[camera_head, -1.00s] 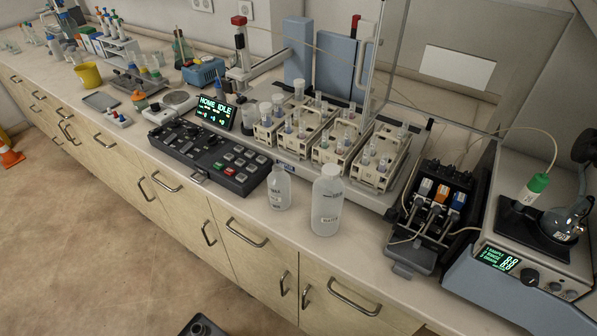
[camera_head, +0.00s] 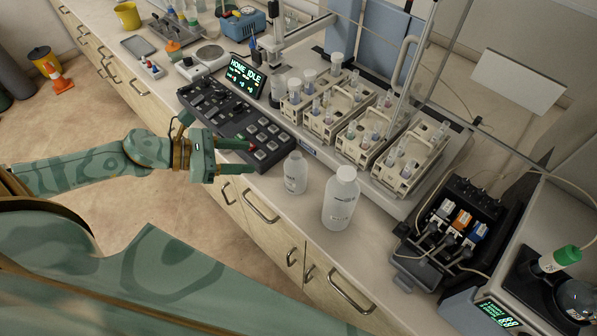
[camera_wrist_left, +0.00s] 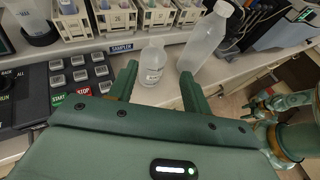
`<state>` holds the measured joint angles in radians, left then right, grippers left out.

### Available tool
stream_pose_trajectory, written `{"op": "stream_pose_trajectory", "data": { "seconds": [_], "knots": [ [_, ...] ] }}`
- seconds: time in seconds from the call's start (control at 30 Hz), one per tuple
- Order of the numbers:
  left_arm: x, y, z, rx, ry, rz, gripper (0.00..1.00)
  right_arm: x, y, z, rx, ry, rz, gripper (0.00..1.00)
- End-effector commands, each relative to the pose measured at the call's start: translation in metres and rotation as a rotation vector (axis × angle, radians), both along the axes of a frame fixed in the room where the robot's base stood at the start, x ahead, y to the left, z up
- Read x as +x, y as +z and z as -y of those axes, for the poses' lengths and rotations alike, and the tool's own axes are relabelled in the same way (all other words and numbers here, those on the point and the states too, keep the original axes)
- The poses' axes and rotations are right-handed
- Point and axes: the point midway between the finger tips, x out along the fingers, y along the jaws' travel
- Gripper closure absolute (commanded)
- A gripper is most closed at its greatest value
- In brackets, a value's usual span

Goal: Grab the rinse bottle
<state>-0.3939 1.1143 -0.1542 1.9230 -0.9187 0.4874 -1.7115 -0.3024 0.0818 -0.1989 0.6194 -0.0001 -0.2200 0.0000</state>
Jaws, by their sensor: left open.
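Two white translucent bottles stand upright side by side at the counter's front: a smaller one (camera_head: 295,173) and a larger one (camera_head: 340,198) to its right. Their labels are too small to read surely, so I cannot tell which is the rinse bottle. My left gripper (camera_head: 249,157) is open and empty, left of the smaller bottle and apart from it, its fingers pointing towards it. In the left wrist view the smaller bottle (camera_wrist_left: 152,64) shows beyond the gap between the fingertips (camera_wrist_left: 158,74). The larger bottle (camera_wrist_left: 205,40) stands beyond the right finger.
A black control panel (camera_head: 212,108) with buttons lies close behind the left gripper. The sampler's vial racks (camera_head: 358,133) stand behind the bottles. A black pump unit (camera_head: 452,232) is to the right. The counter's front edge runs just before the bottles.

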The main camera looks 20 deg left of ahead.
Motion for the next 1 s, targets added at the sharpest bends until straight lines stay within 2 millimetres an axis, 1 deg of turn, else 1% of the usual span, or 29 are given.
{"op": "stream_pose_trajectory", "data": {
  "seconds": [0.17, 0.5, 0.73, 0.9, 1.0],
  "knots": [
    [0.018, -0.008, 0.018, 0.002, 0.0, 0.01, 0.51, -0.002, -0.003, -0.001, 0.001, 0.0, -0.003, 0.41],
    [0.059, -0.032, 0.065, -0.002, 0.004, 0.005, 0.51, 0.003, 0.011, -0.003, 0.003, 0.0, 0.005, 0.41],
    [0.07, -0.04, 0.078, -0.001, 0.003, 0.004, 0.51, 0.004, 0.014, -0.003, 0.003, 0.0, 0.007, 0.41],
    [0.09, -0.047, 0.097, -0.002, 0.004, 0.004, 0.51, 0.005, 0.021, -0.003, 0.004, 0.0, 0.009, 0.41],
    [0.097, -0.055, 0.106, -0.002, 0.004, 0.001, 0.51, 0.004, 0.021, -0.003, 0.004, 0.0, 0.009, 0.41]
  ]
}}
